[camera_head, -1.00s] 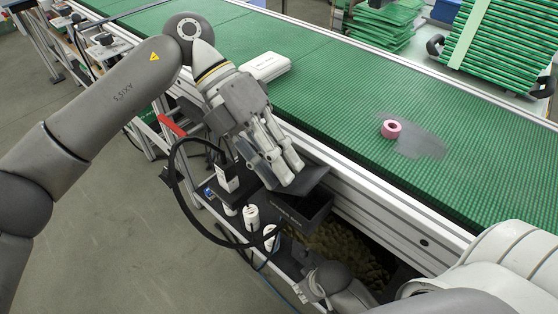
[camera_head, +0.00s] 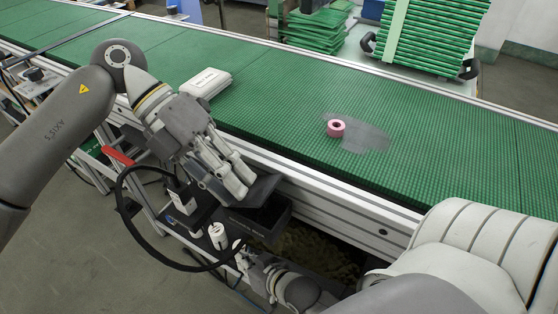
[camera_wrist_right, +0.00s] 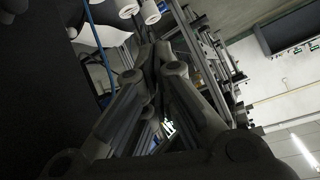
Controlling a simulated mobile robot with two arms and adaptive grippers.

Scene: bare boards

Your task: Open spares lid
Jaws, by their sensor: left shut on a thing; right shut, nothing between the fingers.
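The spares box (camera_head: 266,228) is a black bin with faint lettering, mounted beside the conveyor. Its dark lid (camera_head: 263,189) is raised at a tilt, and part of the box's inside shows. My left gripper (camera_head: 240,188) comes from above left and is shut on the lid at its left side; the fingers hide the exact contact. My right gripper (camera_head: 248,262) is low, below and left of the box front, near the white cylinders. In the right wrist view its fingers (camera_wrist_right: 153,55) are shut with nothing between them.
White cylinders (camera_head: 217,235) and a black cable loop (camera_head: 122,205) lie left of the box. On the green conveyor (camera_head: 440,150) are a pink tape roll (camera_head: 336,128) and a white case (camera_head: 206,83). A red handle (camera_head: 118,155) sticks out at the left.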

